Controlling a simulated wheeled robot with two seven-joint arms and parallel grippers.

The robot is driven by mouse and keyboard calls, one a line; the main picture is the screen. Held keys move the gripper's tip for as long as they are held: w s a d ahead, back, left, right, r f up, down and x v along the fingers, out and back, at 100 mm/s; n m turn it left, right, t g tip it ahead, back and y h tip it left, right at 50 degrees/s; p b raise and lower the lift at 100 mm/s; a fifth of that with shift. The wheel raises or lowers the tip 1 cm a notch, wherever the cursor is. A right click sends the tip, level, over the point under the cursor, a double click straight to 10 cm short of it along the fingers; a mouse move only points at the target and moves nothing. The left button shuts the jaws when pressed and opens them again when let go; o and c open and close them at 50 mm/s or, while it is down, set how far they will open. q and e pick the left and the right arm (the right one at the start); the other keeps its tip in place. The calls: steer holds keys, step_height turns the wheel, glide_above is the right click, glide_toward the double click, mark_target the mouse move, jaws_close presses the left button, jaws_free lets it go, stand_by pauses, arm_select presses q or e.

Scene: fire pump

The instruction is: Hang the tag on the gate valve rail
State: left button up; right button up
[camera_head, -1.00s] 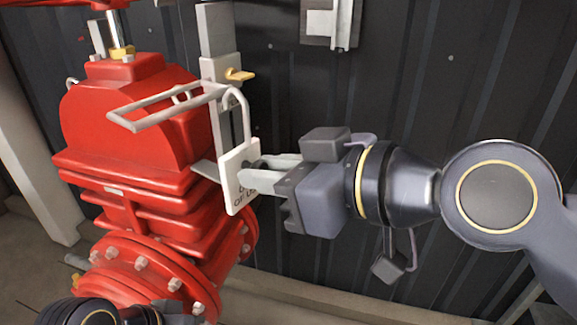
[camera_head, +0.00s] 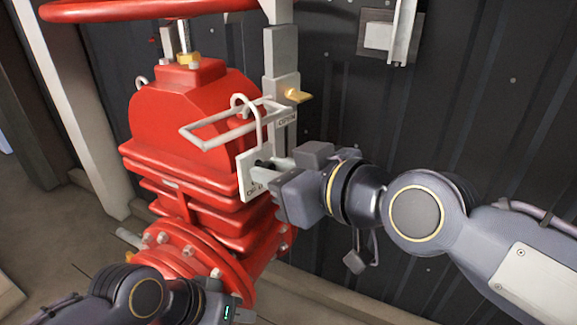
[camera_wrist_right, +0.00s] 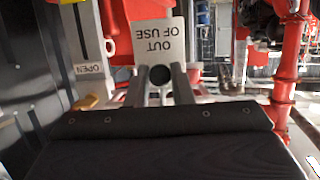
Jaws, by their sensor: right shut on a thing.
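The white tag (camera_head: 247,184) hangs upright at the front of the red gate valve (camera_head: 190,115). My right gripper (camera_head: 264,165) is shut on it from the right. In the right wrist view the tag (camera_wrist_right: 165,38) reads "OUT OF USE" upside down, with the gripper fingers (camera_wrist_right: 160,74) around a dark round part at its edge. The tag's hook arches up across the pale rail (camera_head: 203,130), a rectangular loop sticking out beside the valve. I cannot tell whether the hook rests on the rail. My left gripper (camera_head: 238,314) is low at the bottom edge, its fingers unclear.
A grey upright post (camera_head: 281,75) with a yellow lever (camera_head: 297,96) stands behind the rail. A red handwheel (camera_head: 150,9) is above the valve. A dark corrugated wall (camera_head: 460,110) with a grey box (camera_head: 379,35) is behind.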

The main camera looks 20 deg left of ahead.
steer(key=shift+w+a+r+p, duration=0.1)
steer(key=shift+w+a+p, duration=0.25)
steer(key=shift+a, duration=0.35)
steer(key=shift+f+b, duration=1.3)
steer(key=o, duration=0.8)
steer(key=shift+o, duration=0.2)
